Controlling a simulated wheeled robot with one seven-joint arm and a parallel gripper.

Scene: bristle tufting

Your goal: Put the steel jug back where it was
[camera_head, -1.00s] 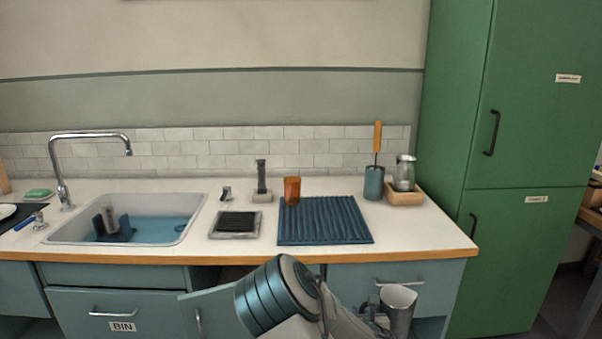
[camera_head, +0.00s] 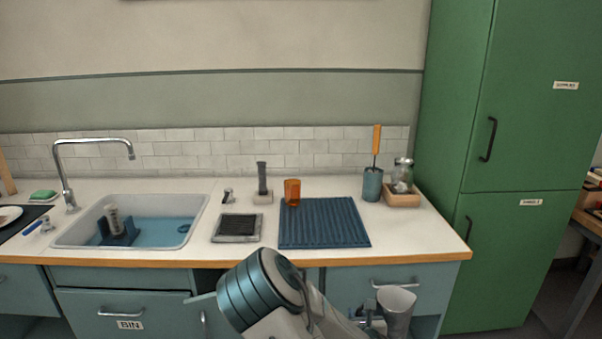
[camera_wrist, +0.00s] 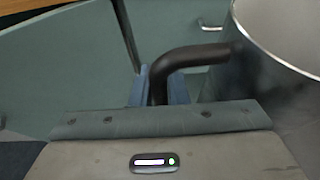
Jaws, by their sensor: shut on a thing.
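The steel jug (camera_head: 397,306) is at the lower right of the head view, in front of the drawers and below the counter's front edge. In the wrist view the jug (camera_wrist: 285,85) fills the right side, with its rim at the top and its dark curved handle (camera_wrist: 195,56) reaching left. My gripper (camera_wrist: 165,88) is shut on this handle. In the head view my gripper (camera_head: 368,322) is partly hidden by my arm. The jug looks roughly upright; its lower part is cut off by the picture edge.
A blue ribbed mat (camera_head: 325,225) lies on the counter, with an orange cup (camera_head: 292,191) at its back left corner. A sink (camera_head: 75,239) is at left. A wooden tray (camera_head: 402,200) with a glass jar is at right. A green cabinet (camera_head: 520,130) stands at far right.

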